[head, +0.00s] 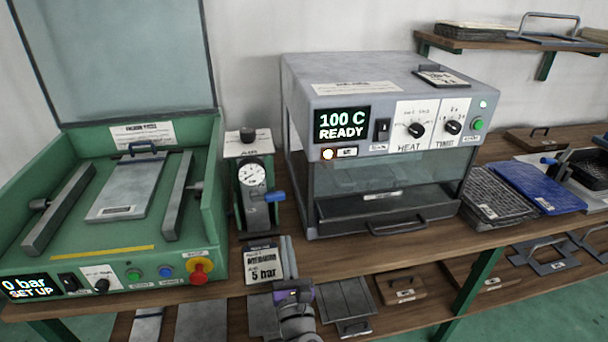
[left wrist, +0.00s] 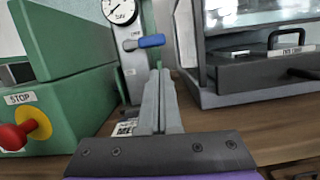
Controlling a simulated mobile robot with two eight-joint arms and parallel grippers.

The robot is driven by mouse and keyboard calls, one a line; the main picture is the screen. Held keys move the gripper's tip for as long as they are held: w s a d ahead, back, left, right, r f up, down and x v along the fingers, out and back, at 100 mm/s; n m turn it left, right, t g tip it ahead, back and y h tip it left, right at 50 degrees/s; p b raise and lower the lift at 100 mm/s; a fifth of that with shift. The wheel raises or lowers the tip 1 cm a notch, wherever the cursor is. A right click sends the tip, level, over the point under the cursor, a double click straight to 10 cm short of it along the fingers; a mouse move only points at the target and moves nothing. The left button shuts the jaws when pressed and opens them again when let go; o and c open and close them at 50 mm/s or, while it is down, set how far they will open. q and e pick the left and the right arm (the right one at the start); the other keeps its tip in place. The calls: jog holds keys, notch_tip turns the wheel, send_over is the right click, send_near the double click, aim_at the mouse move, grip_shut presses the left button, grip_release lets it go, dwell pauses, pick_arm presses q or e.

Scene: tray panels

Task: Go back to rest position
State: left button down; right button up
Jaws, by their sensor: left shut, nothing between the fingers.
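My left gripper (head: 287,240) comes up from the bottom of the head view at the front edge of the bench. Its two grey fingers are together with nothing between them. In the left wrist view the closed fingers (left wrist: 160,75) point forward, toward the air regulator (left wrist: 132,45) with its round gauge and blue lever. In the head view the regulator (head: 250,185) stands behind and left of the fingers; no contact shows. A small "5 bar" card (head: 263,265) lies just left of the fingers. My right gripper is in neither view.
The green vacuum former (head: 215,240), lid raised, stands left; its display reads 0 bar, SET UP. The grey oven (head: 390,80) reads 100 C READY, its drawer front (head: 385,215) close right of the fingers. Racks and a blue panel (head: 540,187) lie right. A lower shelf holds panels.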

pick_arm(q)
jog(key=s+a+f+n+g+h, duration=0.25)
jog(key=s+f+n+g, duration=0.25)
jog(key=s+n, duration=0.55)
jog(key=s+a+f+n+g+h, duration=0.1)
jog(key=s+a+f+n+g, duration=0.4)
jog(key=s+n, duration=0.55)
jog(key=s+a+f+n+g+h, duration=0.2)
jog(key=s+f+n+g, duration=0.5)
jog(key=n, duration=0.6)
notch_tip(320, 180, up, 24)
jog(key=w+t+p, duration=0.1)
jog(key=t+p, duration=0.1)
jog(key=p, duration=1.8)
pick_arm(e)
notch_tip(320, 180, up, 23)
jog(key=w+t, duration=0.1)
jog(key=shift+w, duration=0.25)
pick_arm(q)
jog(key=shift+d, duration=0.1)
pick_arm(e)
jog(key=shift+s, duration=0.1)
